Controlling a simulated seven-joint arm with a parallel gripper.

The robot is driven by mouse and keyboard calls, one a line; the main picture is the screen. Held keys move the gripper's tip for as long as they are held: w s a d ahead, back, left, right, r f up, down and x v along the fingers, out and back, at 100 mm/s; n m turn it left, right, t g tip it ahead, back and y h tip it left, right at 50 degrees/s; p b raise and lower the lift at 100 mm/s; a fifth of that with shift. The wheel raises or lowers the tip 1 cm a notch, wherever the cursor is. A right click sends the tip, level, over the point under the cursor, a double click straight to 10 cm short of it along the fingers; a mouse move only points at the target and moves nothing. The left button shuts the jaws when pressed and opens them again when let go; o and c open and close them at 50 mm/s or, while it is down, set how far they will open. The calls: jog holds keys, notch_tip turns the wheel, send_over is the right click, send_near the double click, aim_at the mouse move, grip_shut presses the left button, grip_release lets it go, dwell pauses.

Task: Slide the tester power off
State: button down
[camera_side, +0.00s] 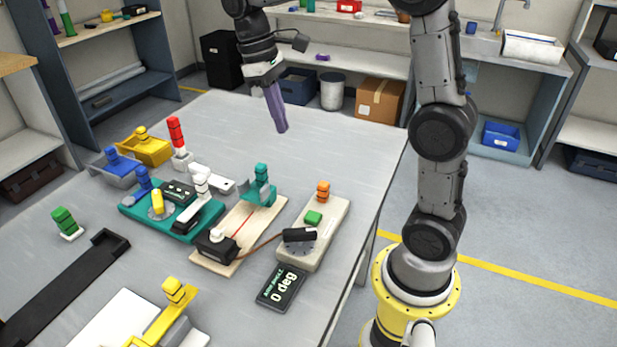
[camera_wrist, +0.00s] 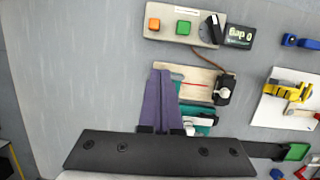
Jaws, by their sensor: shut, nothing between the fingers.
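My gripper (camera_side: 282,130) has long purple fingers, shut and empty, high above the back of the table. In the wrist view the fingers (camera_wrist: 162,78) come up beside the wooden board and hide part of it. The teal unit (camera_side: 208,234) has a small display, a yellow knob (camera_side: 157,201), a blue handle (camera_side: 143,183) and a white handle (camera_side: 201,185) by a black block. No label shows which is the tester.
A wooden board (camera_side: 222,265) with a red line, a teal flap piece and a white-topped black block lies between them. A display (camera_side: 280,288) reads 0 deg. Red, yellow and blue-handled parts stand behind. The table's far end is clear.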

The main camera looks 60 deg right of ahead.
notch_tip(320, 180, down, 6)
jog(key=w+d+g, duration=0.1)
jog(key=w+d, duration=0.1)
jog(key=shift+w+d+r+m+g, duration=0.15)
jog(key=shift+w+r+m+g, duration=0.05)
jog(key=shift+w+m+g, duration=0.15)
send_near(318, 199)
jog(key=w+f, duration=0.1)
jog(key=f, duration=0.2)
jog(key=w+d+f, duration=0.1)
jog(key=f, duration=0.1)
jog(key=shift+w+d, duration=0.1)
jog(key=shift+w, duration=0.3)
jog(key=shift+s+r, duration=0.1)
jog(key=shift+s, duration=1.8)
